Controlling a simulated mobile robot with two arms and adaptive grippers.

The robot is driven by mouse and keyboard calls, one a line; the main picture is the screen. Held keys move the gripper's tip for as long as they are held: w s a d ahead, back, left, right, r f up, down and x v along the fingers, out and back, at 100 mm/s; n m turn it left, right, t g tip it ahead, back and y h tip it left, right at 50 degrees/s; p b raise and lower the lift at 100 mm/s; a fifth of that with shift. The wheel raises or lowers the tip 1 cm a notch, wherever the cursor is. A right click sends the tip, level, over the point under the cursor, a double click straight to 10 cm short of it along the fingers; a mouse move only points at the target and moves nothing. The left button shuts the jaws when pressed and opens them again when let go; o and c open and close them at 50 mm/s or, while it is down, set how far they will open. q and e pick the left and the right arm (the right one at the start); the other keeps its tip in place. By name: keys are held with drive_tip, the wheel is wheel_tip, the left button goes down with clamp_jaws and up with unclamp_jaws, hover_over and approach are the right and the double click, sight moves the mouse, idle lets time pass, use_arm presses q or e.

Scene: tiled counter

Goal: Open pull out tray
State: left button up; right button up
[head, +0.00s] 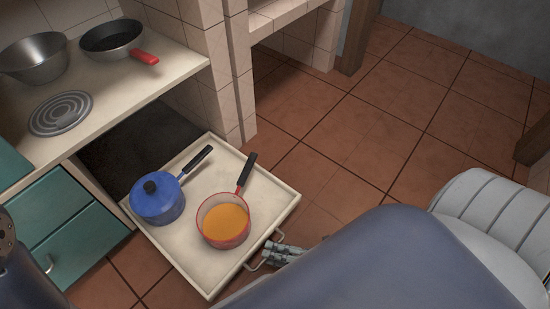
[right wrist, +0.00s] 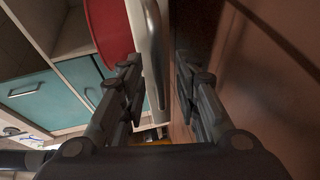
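The pull-out tray (head: 187,258) is cream with a raised rim and sticks well out from the dark opening under the counter. A blue lidded pot (head: 158,203) and a red saucepan with orange contents (head: 224,222) stand on it. Its metal handle (head: 262,257) is on the front edge. My right gripper (head: 282,252) is beside the handle, low over the floor. In the right wrist view the handle bar (right wrist: 155,55) lies between its two parted fingers (right wrist: 159,72); contact is not clear. My left gripper is not in view.
The counter (head: 120,82) holds a metal bowl (head: 35,57), a black pan with a red handle (head: 112,39) and a coil burner (head: 61,113). Teal drawers (head: 75,232) are left of the tray. Tiled floor (head: 365,125) is clear beyond the tray.

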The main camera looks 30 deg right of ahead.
drive_tip(key=v, duration=1.2)
idle(0.5)
